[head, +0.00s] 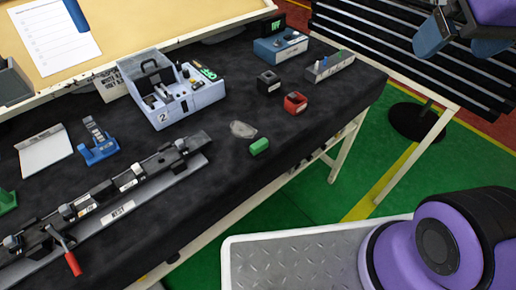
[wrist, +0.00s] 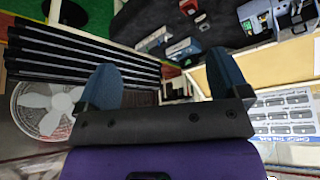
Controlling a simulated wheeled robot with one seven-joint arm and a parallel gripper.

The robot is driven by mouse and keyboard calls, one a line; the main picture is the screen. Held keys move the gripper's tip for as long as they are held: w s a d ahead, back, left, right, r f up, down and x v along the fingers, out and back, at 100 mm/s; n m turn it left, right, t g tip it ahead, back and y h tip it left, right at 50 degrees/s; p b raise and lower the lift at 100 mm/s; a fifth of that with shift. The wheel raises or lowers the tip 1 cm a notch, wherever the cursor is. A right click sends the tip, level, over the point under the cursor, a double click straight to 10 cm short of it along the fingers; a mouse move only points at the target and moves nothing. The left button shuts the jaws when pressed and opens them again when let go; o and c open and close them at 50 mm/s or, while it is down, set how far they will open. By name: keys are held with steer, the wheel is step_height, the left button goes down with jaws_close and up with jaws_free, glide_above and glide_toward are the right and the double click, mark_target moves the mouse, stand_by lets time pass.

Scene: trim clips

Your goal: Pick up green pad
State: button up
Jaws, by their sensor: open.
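The green pad (head: 259,146) is a small green block lying on the black-covered table, near its front edge in the head view. My gripper (wrist: 160,88) shows in the wrist view with its two blue fingers wide apart and nothing between them. In the head view the gripper (head: 462,40) is at the top right corner, beyond the table's right end and well away from the green pad. I cannot make out the green pad in the wrist view.
A greyish clear piece (head: 243,129) lies just behind the pad. A red box (head: 295,103) and a black box (head: 269,81) stand farther back. A grey fixture (head: 185,95) and a long rail tool (head: 110,195) are to the left. Dark slatted shelving (head: 400,45) stands behind.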

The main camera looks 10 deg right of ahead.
steer(key=w+a+f+n+g+y, duration=0.1)
steer(key=w+a+f+n, duration=0.2)
steer(key=w, duration=0.5)
steer(key=n+g+h, duration=0.1)
steer(key=n+g, duration=0.3)
glide_above(259, 143)
step_height(259, 143, down, 26)
steer(key=shift+w+a+f, duration=0.1)
steer(key=shift+a+f, duration=0.1)
steer(key=shift+f, duration=0.5)
step_height(259, 143, down, 5)
steer(key=shift+r, duration=0.1)
steer(key=shift+d+f, duration=0.2)
steer(key=shift+f, duration=2.55)
